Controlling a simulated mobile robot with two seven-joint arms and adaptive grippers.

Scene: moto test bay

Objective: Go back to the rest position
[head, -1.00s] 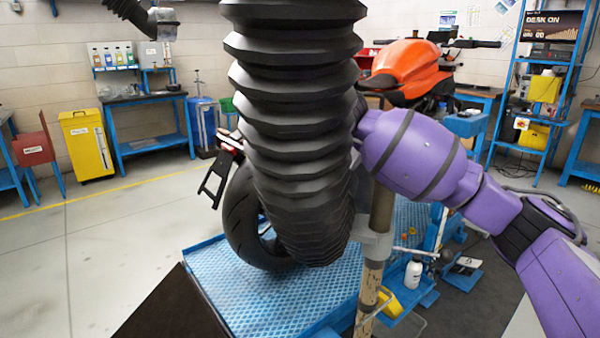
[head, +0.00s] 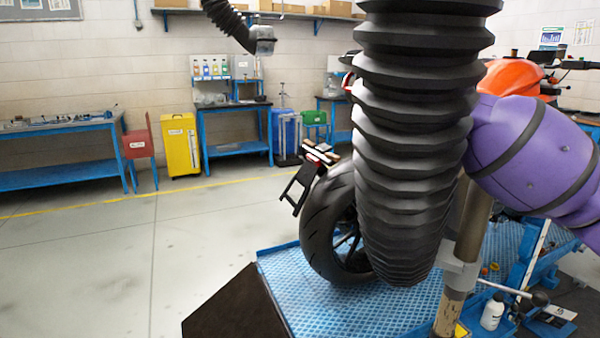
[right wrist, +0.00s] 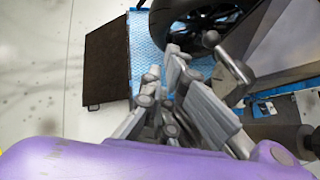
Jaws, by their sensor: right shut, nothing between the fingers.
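My right arm is purple and enters the head view from the right, ending behind a thick black ribbed hose (head: 415,150). Its gripper is hidden there. In the right wrist view my right gripper (right wrist: 178,68) has its grey fingers together with nothing between them. It appears above the blue lift platform (right wrist: 146,45), close to the motorcycle's rear wheel (right wrist: 165,22). My left gripper is in neither view.
The orange motorcycle (head: 510,78) stands on the blue platform (head: 310,305), partly behind the hose. A dark ramp (head: 235,310) lies at the platform's left end. A yellow cabinet (head: 181,145) and blue benches (head: 60,152) line the back wall. The left floor is clear.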

